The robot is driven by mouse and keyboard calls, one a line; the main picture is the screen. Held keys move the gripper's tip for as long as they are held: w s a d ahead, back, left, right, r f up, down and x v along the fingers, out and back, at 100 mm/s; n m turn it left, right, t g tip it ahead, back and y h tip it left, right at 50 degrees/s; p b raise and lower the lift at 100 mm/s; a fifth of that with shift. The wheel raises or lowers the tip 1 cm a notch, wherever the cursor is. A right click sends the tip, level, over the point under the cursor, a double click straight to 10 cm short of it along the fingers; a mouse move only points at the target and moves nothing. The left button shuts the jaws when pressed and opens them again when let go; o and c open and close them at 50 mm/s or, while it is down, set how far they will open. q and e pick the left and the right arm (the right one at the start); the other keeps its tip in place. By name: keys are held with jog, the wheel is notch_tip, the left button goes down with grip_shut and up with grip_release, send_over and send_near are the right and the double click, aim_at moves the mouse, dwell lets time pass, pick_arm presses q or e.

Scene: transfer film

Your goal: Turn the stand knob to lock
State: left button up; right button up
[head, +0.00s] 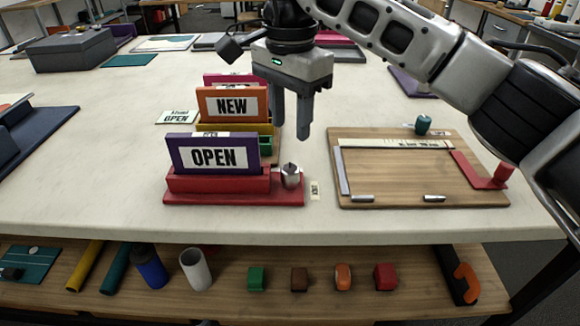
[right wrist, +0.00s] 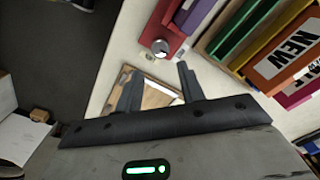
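The stand (head: 190,198) is red and holds a purple sign reading OPEN (head: 213,154). Its silver knob (head: 291,176) stands upright at the right end of the base, beside a small paper tag (head: 314,189) whose print is too small to read. My right gripper (head: 290,128) points down behind and above the knob in the head view. Its fingers are apart with nothing between them. In the right wrist view the knob (right wrist: 160,47) shows beyond the open fingertips (right wrist: 160,76), not touched. My left gripper is not in view.
Behind the stand are an orange sign reading NEW (head: 233,105) and other coloured sign stands. A lower shelf (head: 220,300) holds tubes and small blocks. The table's front left is clear.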

aim_at(290, 168)
notch_tip(290, 168, down, 10)
jog(key=shift+f+p, duration=0.25)
jog(key=shift+p, duration=0.15)
jog(key=c, duration=0.7)
